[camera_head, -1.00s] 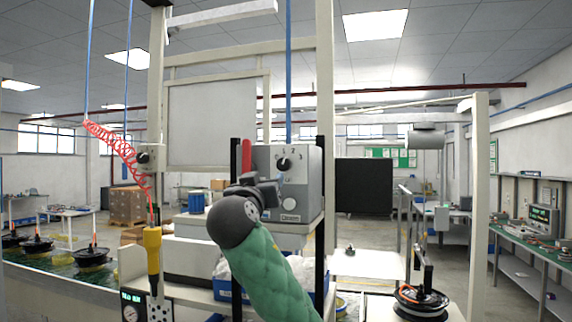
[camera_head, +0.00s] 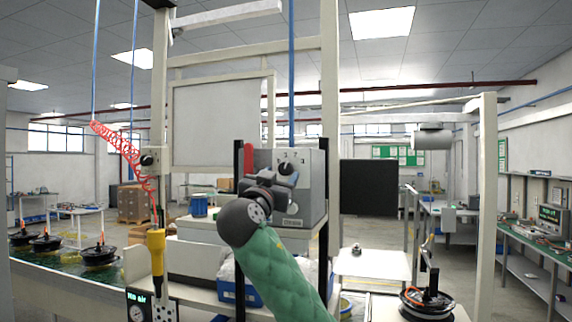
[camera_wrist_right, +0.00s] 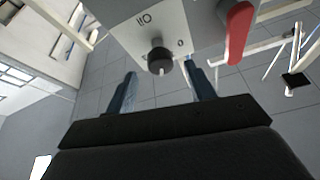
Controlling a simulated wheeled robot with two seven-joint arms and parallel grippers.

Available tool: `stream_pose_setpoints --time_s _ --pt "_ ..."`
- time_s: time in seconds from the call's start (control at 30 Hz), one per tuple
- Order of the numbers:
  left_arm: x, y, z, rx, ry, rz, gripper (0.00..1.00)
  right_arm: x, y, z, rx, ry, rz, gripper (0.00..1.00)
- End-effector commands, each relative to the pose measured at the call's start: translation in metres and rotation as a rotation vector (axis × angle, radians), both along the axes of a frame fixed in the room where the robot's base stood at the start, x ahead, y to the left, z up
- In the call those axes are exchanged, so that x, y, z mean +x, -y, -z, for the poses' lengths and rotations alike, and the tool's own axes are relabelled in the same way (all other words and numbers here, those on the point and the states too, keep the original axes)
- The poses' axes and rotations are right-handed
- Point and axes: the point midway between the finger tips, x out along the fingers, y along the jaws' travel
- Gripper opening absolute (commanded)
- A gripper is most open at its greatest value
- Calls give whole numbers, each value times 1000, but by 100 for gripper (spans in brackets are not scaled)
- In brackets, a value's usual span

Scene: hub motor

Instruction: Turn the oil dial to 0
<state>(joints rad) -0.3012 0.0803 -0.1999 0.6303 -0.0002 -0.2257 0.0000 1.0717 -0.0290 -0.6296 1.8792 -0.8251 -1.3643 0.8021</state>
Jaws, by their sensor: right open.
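The oil dial (camera_wrist_right: 160,62) is a round black knob on the face of a grey box (camera_head: 312,190). In the right wrist view, OIL is printed above it and a 0 to its right; its small pale mark faces the bottom of the picture. In the head view the dial (camera_head: 286,168) is close behind my right gripper (camera_head: 283,180), with digits above it. My right gripper (camera_wrist_right: 160,70) is open, one finger on each side of the dial's lower edge in the picture; I see no contact. My left gripper is not in view.
A red handle (camera_wrist_right: 238,32) stands beside the box. A yellow tool (camera_head: 156,252) hangs from a red coiled hose at left. Dark posts (camera_head: 239,200) flank the box. A hub motor (camera_head: 426,302) sits at lower right.

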Motion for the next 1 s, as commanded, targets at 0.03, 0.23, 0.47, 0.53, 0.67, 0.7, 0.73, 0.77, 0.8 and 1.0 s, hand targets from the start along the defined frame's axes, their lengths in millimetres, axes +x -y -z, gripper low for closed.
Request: stream_pose_setpoints --time_s 0.03,0.23,0.47,0.53,0.67,0.7,0.73,0.77,0.8,1.0 --pt "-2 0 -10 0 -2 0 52 6 3 -9 -2 0 3 54" --pt "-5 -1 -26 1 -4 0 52 28 11 -16 -3 -1 1 54" --pt "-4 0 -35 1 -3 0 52 42 16 -20 -2 -1 1 54" --pt "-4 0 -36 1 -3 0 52 44 17 -20 -2 -1 1 54" --pt "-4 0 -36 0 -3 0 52 45 17 -19 -1 0 0 54" --pt "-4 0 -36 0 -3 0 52 45 17 -19 -1 0 0 54" --pt "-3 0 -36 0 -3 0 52 45 17 -19 -1 0 0 54" --pt "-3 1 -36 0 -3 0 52 45 17 -19 -1 0 0 54" --pt "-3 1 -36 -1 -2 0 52 45 17 -19 -1 0 0 54" --pt "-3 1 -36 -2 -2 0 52 45 17 -19 -1 0 0 21"
